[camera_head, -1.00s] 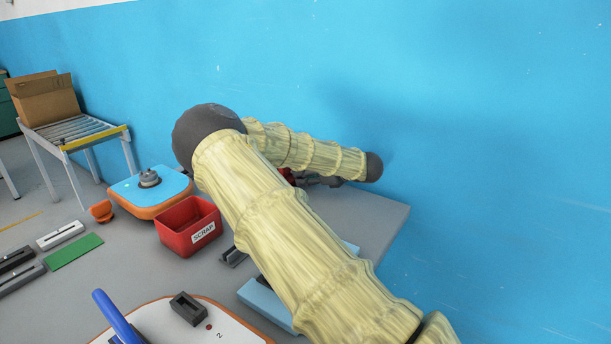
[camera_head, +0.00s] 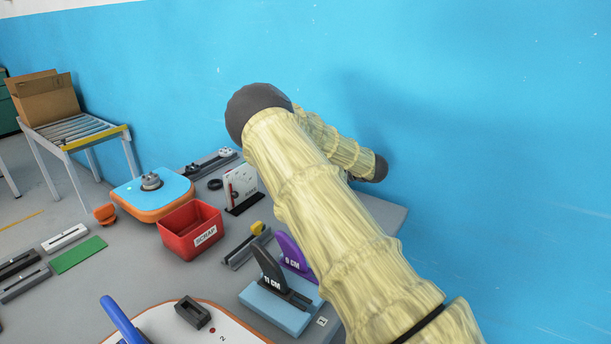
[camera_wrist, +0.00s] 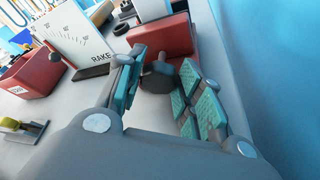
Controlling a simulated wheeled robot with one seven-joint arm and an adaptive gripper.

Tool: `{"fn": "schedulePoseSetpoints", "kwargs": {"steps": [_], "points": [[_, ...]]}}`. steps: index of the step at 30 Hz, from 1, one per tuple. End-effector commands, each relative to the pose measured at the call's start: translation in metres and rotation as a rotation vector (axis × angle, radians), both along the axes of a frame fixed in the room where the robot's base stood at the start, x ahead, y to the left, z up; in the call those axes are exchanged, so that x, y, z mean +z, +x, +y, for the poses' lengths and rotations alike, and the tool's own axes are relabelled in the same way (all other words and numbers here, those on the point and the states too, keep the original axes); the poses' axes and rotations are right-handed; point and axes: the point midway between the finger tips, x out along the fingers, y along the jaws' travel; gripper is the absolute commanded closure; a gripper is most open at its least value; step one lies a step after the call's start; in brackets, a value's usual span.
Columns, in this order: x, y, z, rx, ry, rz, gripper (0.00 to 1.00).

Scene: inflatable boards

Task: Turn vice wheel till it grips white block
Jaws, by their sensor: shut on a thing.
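The red vice (camera_wrist: 165,35) is at the top middle of the wrist view. Its dark round wheel (camera_wrist: 157,80) faces me. A pale block (camera_wrist: 152,9) shows at the upper edge by the vice; whether the jaws touch it I cannot tell. My gripper (camera_wrist: 163,73) has its teal-padded fingers on either side of the wheel and is shut on it. In the head view my own arm hides the gripper, vice and block.
The white RAKE board (camera_wrist: 75,38) and red scrap bin (camera_wrist: 30,72) lie left of the vice. In the head view the SCRAP bin (camera_head: 191,230) and a light-blue block with upright gauges (camera_head: 276,307) are on the bench. The blue wall (camera_head: 480,130) is close on the right.

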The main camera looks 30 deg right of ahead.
Motion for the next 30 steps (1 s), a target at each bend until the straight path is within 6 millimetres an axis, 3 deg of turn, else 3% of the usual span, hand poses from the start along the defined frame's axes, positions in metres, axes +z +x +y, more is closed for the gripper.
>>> {"fn": "schedulePoseSetpoints", "kwargs": {"steps": [12,28,29,30], "points": [[-0.007,-0.001,0.001,0.002,0.169,0.079,0.87],[-0.012,-0.002,0.004,0.006,0.192,0.094,0.87],[-0.012,-0.002,0.004,0.006,0.192,0.094,0.58],[-0.012,-0.002,0.004,0.006,0.192,0.094,0.51]]}}
